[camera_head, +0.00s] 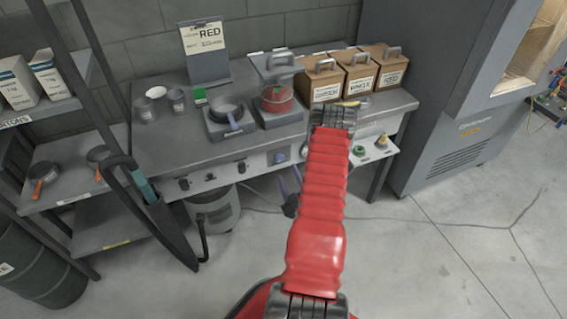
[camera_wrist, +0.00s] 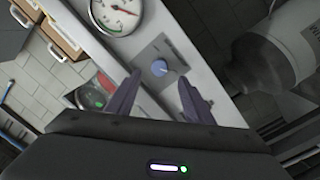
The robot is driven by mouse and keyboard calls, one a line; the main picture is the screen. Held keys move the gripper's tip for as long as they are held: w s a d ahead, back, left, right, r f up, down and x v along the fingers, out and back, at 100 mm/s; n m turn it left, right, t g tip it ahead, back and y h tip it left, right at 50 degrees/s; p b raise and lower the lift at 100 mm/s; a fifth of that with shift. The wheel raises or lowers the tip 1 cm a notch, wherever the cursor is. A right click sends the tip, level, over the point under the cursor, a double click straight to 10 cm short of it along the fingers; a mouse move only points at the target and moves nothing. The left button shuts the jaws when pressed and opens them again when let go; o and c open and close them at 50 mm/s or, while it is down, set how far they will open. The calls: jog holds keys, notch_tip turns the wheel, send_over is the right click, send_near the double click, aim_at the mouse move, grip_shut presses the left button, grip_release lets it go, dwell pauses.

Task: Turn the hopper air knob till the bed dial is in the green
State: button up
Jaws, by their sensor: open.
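A blue knob (camera_wrist: 160,67) sits on a grey plate on the light front panel in the wrist view; it also shows on the bench front in the head view (camera_head: 279,157). A round white dial (camera_wrist: 117,14) with a red needle is on the same panel, cut off by the top edge. In the head view my gripper (camera_head: 291,184) is in front of the bench, partly hidden by my red arm.
A hopper with red contents (camera_head: 277,98) and a pan on a scale (camera_head: 228,115) stand on the bench. Boxes with handles (camera_head: 357,78) stand at its right. A grey bucket (camera_head: 214,211) is under the bench. Dark knobs (camera_head: 184,184) are further left.

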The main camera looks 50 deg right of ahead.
aim_at(282, 160)
jog(key=x, duration=0.7)
jog(key=shift+w+d, duration=0.2)
jog(key=shift+w, duration=0.05)
jog(key=shift+c, duration=0.2)
jog(key=c, duration=0.9)
jog(key=shift+d, duration=0.3)
jog(key=shift+c, duration=0.5)
jog(key=shift+a, duration=0.25)
